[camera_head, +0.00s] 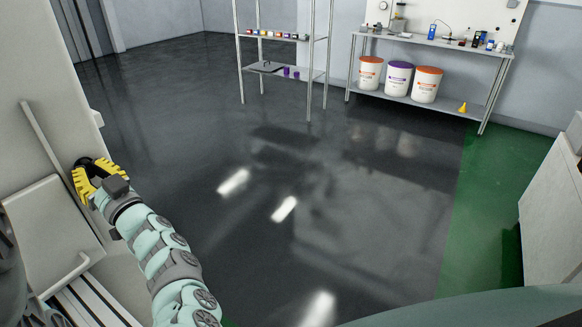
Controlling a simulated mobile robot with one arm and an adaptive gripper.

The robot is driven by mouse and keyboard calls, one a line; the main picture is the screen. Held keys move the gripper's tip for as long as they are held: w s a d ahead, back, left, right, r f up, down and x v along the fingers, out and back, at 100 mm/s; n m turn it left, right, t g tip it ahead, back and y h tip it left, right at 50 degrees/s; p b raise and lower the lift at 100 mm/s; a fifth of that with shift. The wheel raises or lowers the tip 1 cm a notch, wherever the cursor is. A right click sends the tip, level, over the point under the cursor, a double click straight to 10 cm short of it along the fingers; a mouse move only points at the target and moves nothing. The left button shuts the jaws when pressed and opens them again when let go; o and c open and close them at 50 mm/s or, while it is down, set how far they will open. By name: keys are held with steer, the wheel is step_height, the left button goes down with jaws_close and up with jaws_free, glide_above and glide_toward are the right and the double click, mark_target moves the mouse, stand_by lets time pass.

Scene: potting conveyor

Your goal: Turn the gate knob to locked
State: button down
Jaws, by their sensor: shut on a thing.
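My gripper (82,181), with yellow and black fingers, is at the left, up against a pale cabinet-like panel (42,133). It is shut on the gate knob, which the fingers and wrist hide almost wholly. I cannot tell the knob's angle or read any locked mark from here. My pale green arm reaches up to it from the bottom of the view.
A light grey flap or chute (50,225) and a slatted part (92,305) lie just below the gripper. Dark glossy floor (330,200) is clear. A metal shelf (285,75) and a workbench with buckets (440,42) stand far back. A white cabinet (555,215) is at right.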

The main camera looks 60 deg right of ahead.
steer(key=shift+f+n+y, duration=0.1)
steer(key=shift+n+y, duration=0.3)
steer(key=shift+n, duration=0.4)
steer(key=c, duration=1)
jaws_free()
steer(key=shift+w, duration=0.1)
steer(key=v, duration=1.2)
